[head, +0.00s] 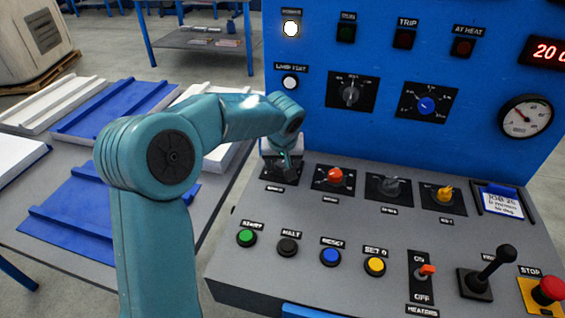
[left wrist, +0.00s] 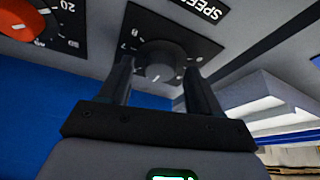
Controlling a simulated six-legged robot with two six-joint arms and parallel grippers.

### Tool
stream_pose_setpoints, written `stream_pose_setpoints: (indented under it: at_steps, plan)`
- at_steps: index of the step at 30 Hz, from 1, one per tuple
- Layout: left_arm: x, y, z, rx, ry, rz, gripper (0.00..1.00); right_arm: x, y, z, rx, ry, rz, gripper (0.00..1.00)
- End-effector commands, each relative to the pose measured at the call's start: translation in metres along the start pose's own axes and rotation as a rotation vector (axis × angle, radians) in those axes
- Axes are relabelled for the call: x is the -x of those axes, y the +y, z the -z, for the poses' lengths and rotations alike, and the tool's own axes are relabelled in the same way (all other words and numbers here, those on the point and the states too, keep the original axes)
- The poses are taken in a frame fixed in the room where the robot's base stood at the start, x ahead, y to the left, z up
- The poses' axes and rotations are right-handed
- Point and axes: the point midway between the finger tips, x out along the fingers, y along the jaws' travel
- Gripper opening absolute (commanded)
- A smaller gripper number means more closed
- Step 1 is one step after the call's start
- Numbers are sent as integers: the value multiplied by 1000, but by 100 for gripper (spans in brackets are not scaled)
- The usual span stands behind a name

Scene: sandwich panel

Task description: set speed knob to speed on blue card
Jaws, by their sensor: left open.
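My left gripper (head: 284,168) is over this knob. In the left wrist view its fingers stand open on either side of the knob; contact is not clear. The card (head: 500,203) with a blue top edge is at the console's right; its small handwriting is hard to read.
A red knob (head: 334,176), a grey knob (head: 390,187) and a yellow knob (head: 444,194) sit right of the speed dial. Coloured buttons, a heaters switch (head: 426,270), a black lever (head: 495,262) and a red stop button (head: 549,289) are nearer. A blue upright panel (head: 370,130) rises behind.

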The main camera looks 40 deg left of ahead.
Motion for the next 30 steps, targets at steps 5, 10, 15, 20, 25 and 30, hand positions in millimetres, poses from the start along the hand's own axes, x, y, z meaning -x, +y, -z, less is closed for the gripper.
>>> stream_pose_setpoints:
  at_steps: [5, 10, 15, 20, 25, 30]
  plan:
    - [-6, 0, 1, 0, 0, 0, 63, -1, 0, 0, 0, 0, 0, 43]
    - [-5, 0, 1, 0, 0, 0, 63, 0, 0, 0, 0, 0, 0, 43]
    - [-5, 0, 1, 0, 0, 0, 9, 0, 0, 0, 0, 0, 0, 43]
    - [-5, 0, 1, -2, 0, -1, 9, 0, 0, 0, 0, 0, 0, 43]
    - [-4, 0, 1, -30, -1, -13, 9, 2, -1, 0, 0, 0, 0, 43]
    - [-3, -1, 2, -106, 0, -45, 9, 6, -2, 0, 0, 0, 0, 43]
